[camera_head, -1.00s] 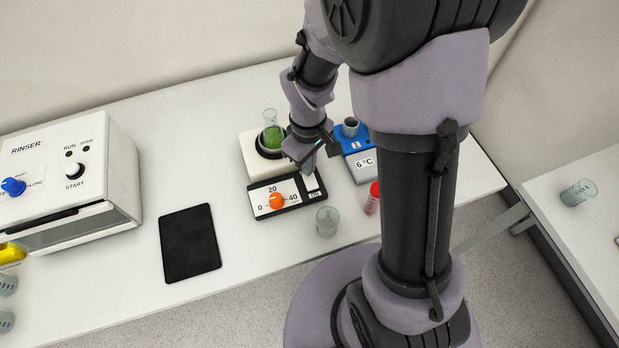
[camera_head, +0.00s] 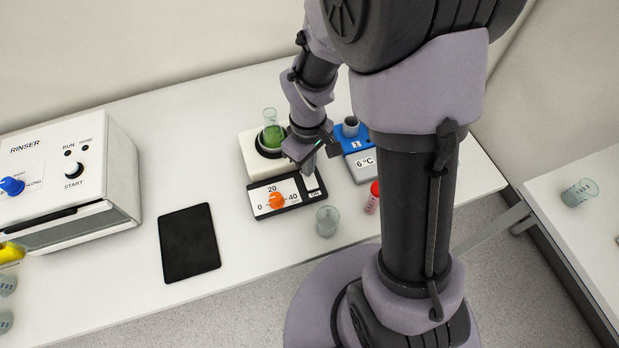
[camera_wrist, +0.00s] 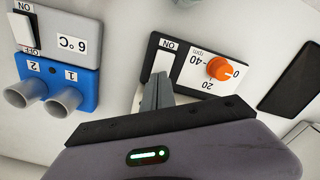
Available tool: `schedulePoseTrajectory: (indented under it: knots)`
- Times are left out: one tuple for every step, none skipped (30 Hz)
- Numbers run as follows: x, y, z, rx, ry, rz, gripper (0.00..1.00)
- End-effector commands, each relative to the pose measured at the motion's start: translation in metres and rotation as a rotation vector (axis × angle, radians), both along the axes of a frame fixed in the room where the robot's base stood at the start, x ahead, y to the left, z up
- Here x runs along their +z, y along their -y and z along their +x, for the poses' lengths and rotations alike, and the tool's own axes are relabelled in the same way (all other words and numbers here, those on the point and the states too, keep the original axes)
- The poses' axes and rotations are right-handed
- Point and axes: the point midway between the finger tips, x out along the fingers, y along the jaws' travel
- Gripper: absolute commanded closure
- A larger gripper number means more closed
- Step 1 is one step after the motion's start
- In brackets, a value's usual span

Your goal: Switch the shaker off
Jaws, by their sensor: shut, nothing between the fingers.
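The shaker (camera_head: 252,152) is a cream block holding a glass of green liquid (camera_head: 273,136). Its black front panel has a white dial face with an orange knob (camera_head: 277,200), and a white rocker switch (camera_head: 313,182) to the right of it. In the wrist view the rocker (camera_wrist: 161,62) shows with an ON label at its far end. My gripper (camera_head: 309,170) is shut and empty, with its fingertips (camera_wrist: 155,82) at the rocker's end away from ON. They hide that end and any label there. I cannot tell whether they touch it.
A blue and grey cooler (camera_head: 364,162) reading 6 °C stands right of the shaker. An empty beaker (camera_head: 327,221) and a red-capped tube (camera_head: 373,197) stand in front. A black tablet (camera_head: 189,243) and the rinser (camera_head: 75,185) are to the left, with bare table between.

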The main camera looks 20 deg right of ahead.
Motion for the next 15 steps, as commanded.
schedulePoseTrajectory:
  knots:
    - [-0.0014,0.0,-0.0001,0.0,0.0,0.0,1.0]
    - [-0.0019,0.0,-0.0001,0.0,0.0,0.0,1.0]
    - [-0.0025,0.0,-0.0001,0.0,0.0,0.0,1.0]
    - [-0.0029,0.0,0.0,0.0,0.0,0.0,1.0]
    - [-0.0034,0.0,-0.0001,0.0,0.0,0.0,1.0]
    - [-0.004,0.0,-0.0001,0.0,0.0,0.0,1.0]
    - [-0.0044,0.0,-0.0001,0.0,0.0,0.0,1.0]
    - [-0.0049,0.0,-0.0001,0.0,0.0,0.0,1.0]
    - [-0.0055,0.0,-0.0001,0.0,0.0,0.0,1.0]
    - [-0.0059,0.0,-0.0001,0.0,0.0,0.0,1.0]
    - [-0.0064,0.0,-0.0001,0.0,0.0,0.0,1.0]
    - [-0.007,0.0,-0.0001,0.0,0.0,0.0,1.0]
    - [-0.0074,0.0,-0.0001,0.0,0.0,0.0,1.0]
    - [-0.0079,0.0,-0.0001,0.0,0.0,0.0,1.0]
    - [-0.0085,0.0,-0.0001,0.0,0.0,0.0,1.0]
